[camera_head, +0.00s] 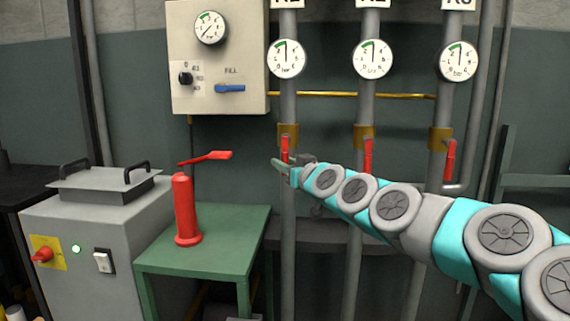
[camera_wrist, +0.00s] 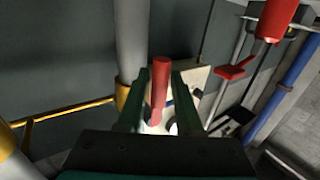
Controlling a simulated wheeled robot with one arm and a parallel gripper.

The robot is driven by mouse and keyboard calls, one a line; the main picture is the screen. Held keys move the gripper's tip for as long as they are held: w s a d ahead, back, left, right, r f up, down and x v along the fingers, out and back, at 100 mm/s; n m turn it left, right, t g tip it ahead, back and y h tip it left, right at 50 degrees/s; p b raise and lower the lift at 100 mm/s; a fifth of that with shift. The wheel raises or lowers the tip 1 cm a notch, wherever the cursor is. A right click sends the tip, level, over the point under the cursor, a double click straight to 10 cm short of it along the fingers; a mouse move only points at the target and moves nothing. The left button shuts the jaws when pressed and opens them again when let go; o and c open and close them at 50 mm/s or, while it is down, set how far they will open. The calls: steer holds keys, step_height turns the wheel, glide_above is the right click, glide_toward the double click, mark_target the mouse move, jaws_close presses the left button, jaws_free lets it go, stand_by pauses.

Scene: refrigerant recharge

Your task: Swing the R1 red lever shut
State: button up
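The R1 red lever (camera_head: 285,150) stands upright along the leftmost grey pipe, at its brass valve (camera_head: 288,130). My gripper (camera_head: 280,166) is at this lever, reaching in from the right. In the wrist view the lever (camera_wrist: 160,88) stands between the two green fingers of my gripper (camera_wrist: 160,76). Narrow gaps show between the lever and the fingers, so the gripper looks open around it. The lever's lower end is hidden behind the gripper in the head view.
Red levers of the middle pipe (camera_head: 368,156) and right pipe (camera_head: 449,162) also stand upright. A green table (camera_head: 215,255) with a red bottle-like pump (camera_head: 185,212) is at left. A wall panel (camera_head: 245,50) with gauge and blue handle hangs above.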

jaws_close()
stand_by(1.0)
